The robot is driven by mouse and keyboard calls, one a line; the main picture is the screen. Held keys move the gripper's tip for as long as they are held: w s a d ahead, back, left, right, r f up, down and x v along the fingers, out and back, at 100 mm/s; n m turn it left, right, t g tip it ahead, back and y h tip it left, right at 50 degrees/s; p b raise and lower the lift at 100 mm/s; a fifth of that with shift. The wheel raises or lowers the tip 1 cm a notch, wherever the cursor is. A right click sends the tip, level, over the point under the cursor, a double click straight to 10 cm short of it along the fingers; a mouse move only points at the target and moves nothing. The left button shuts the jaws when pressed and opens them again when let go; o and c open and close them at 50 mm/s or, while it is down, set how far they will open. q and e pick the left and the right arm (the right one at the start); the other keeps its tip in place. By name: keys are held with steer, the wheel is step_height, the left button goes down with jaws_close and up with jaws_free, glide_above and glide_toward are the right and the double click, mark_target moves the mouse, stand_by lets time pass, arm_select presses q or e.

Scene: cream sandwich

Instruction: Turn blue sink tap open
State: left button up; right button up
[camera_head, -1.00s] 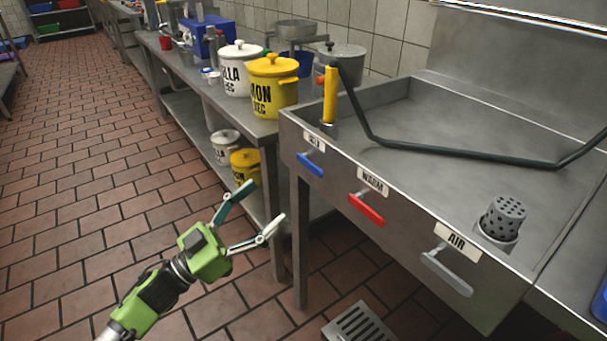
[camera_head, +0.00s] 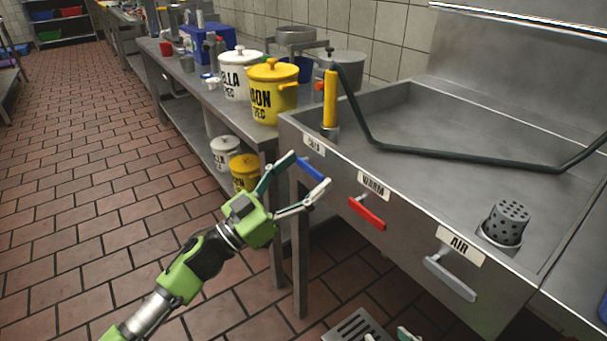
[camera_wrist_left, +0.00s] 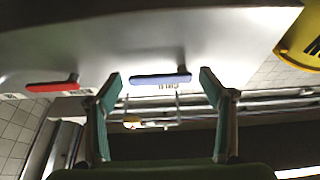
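The blue tap handle (camera_head: 309,168) sits on the sink's front panel under a white label, the leftmost of three handles. My left gripper (camera_head: 310,170) is open, with one fingertip near each end of the blue handle in the head view. In the left wrist view the blue handle (camera_wrist_left: 160,79) lies across the gap between the spread fingers (camera_wrist_left: 160,84), a little beyond the tips. I cannot tell whether a finger touches it.
A red handle (camera_head: 367,212) labelled WARM and a grey handle (camera_head: 450,278) labelled AIR are to the right. A yellow-gripped hose nozzle (camera_head: 330,100) stands at the sink corner. White (camera_head: 239,78) and yellow (camera_head: 272,95) pots stand on the left counter. A table leg is below the left gripper.

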arm_select(q)
steer(key=c, duration=1.3)
